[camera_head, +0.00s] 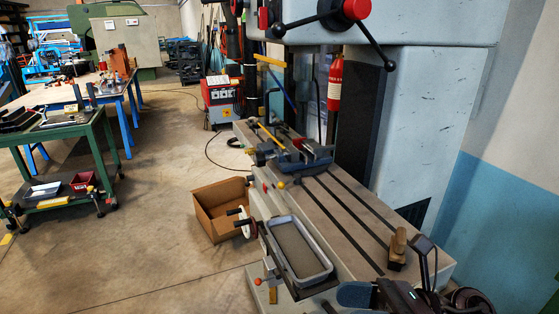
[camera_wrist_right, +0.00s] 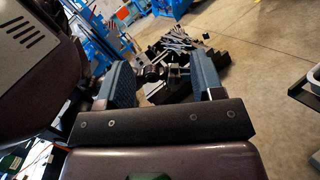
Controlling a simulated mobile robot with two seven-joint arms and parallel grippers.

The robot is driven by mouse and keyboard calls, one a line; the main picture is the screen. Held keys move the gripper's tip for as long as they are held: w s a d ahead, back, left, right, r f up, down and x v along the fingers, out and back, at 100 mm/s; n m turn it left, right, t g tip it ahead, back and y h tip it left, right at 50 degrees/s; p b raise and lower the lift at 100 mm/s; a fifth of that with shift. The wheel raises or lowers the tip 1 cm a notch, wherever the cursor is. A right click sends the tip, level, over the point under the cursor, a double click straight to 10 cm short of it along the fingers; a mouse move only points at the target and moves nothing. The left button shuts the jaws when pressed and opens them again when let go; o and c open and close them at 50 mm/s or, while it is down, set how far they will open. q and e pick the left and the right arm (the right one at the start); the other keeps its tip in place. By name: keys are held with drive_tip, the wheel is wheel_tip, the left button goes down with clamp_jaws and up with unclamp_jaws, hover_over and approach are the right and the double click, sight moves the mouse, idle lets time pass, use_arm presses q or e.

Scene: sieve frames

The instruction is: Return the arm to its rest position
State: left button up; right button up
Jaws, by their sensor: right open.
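My right gripper (camera_wrist_right: 166,70) is open in the right wrist view, with its two blue-padded fingers apart and no object held between them. Part of my dark right arm (camera_head: 428,298) shows at the bottom right of the head view, over the near right end of the machine table (camera_head: 345,222). My left arm and gripper are not in view.
A grey-rimmed tray (camera_head: 323,275) sits at the machine's near left edge. A wooden block-like piece (camera_head: 397,248) stands close to my right arm. A vise (camera_head: 304,158) is farther back. An open cardboard box (camera_head: 215,212) is on the floor; open floor lies left.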

drive_tip(key=w+d+f+m+t+h, duration=0.2)
drive_tip(key=d+f+m+t+h, duration=0.55)
drive_tip(key=m, duration=0.85)
drive_tip(key=w+d+f+m+t+h, duration=0.4)
drive_tip(key=m+t, duration=0.6)
drive_tip(key=m, duration=0.7)
drive_tip(key=s+d+f+m+g+h, duration=0.2)
drive_tip(key=s+f+m, duration=0.4)
drive_tip(key=f, duration=0.4)
drive_tip(key=s+d+f+m+g+h, duration=0.3)
drive_tip(key=s+f+m+g+h, duration=0.2)
drive_tip(key=f+m, duration=0.3)
wheel_tip(320, 180, down, 2)
drive_tip(key=shift+s+f+m+h, duration=0.25)
drive_tip(key=shift+s+m+h, duration=0.25)
drive_tip(key=shift+s, duration=0.35)
drive_tip(key=shift+d, duration=0.1)
